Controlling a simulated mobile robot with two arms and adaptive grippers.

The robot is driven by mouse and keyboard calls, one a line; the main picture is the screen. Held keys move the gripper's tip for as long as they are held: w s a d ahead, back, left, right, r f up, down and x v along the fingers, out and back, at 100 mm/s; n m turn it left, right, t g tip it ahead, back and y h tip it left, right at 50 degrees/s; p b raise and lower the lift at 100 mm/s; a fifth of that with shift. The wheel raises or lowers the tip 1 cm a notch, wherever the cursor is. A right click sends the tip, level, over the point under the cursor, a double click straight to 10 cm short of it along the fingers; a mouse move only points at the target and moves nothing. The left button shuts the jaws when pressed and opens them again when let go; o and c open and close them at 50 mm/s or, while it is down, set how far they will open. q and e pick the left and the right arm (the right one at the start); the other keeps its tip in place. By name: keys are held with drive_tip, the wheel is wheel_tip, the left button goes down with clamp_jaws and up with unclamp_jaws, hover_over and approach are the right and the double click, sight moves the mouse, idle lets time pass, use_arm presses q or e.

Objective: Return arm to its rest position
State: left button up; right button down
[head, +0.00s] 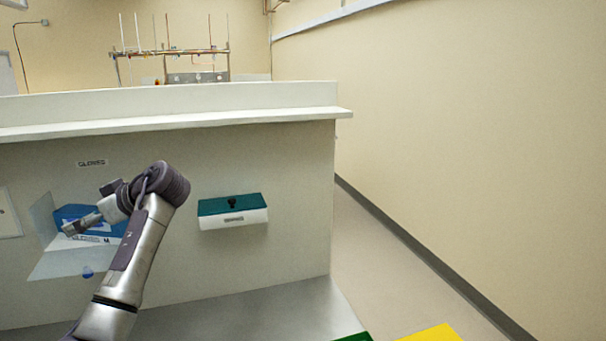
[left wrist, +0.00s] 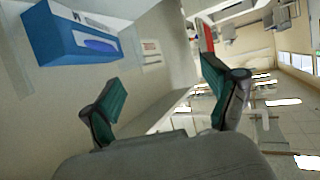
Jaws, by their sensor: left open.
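My left arm comes in from the lower left of the head view, and its gripper (head: 76,226) is in front of the blue and white glove box (head: 72,214) in a holder on the partition. The arm hides part of that box. In the left wrist view my left gripper (left wrist: 161,76) has its two teal-padded fingers spread, with nothing between them. The glove box (left wrist: 70,38) shows there at the upper left, clear of the fingers, with a blue-violet opening. My right gripper is in neither view.
A teal-topped white box (head: 233,218) is mounted on the partition (head: 290,170) right of my arm. A ledge (head: 250,117) runs above. A grey counter (head: 270,312) lies below. Open floor (head: 385,260) lies between the partition and the right wall, with green and yellow items at the bottom edge.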

use_arm(q)
drive_tip(key=s+d+f+m+t+h, duration=0.1)
drive_tip(key=d+f+m+h, duration=0.15)
drive_tip(key=f, duration=0.75)
drive_tip(key=s+d+f+m+t+h, duration=0.15)
drive_tip(key=d+f+m, duration=0.25)
drive_tip(key=f, duration=0.5)
drive_tip(key=s+d+f+m+h, duration=0.2)
drive_tip(key=s+d+f+m, duration=0.1)
drive_tip(key=s+f, duration=0.3)
drive_tip(key=s+d+f+m+h, duration=0.1)
drive_tip(key=s+d+f+m, duration=0.25)
drive_tip(key=f, duration=0.45)
drive_tip(key=s+d+f+m+h, duration=0.15)
drive_tip(key=s+d, duration=0.25)
drive_tip(key=s, duration=0.5)
drive_tip(key=s+d+f+m+h, duration=0.1)
drive_tip(key=s+d+m+h, duration=0.15)
drive_tip(key=s, duration=0.55)
drive_tip(key=s+d+f+m+h, duration=0.2)
drive_tip(key=s+d+h, duration=0.15)
drive_tip(key=s, duration=0.55)
wheel_tip(320, 180, down, 25)
drive_tip(key=g, duration=0.2)
drive_tip(key=s+a+f+y, duration=0.1)
drive_tip(key=s+a+f, duration=0.1)
drive_tip(key=s+f, duration=1.5)
drive_tip(key=shift+s+a+g, duration=0.25)
drive_tip(key=shift+g, duration=0.2)
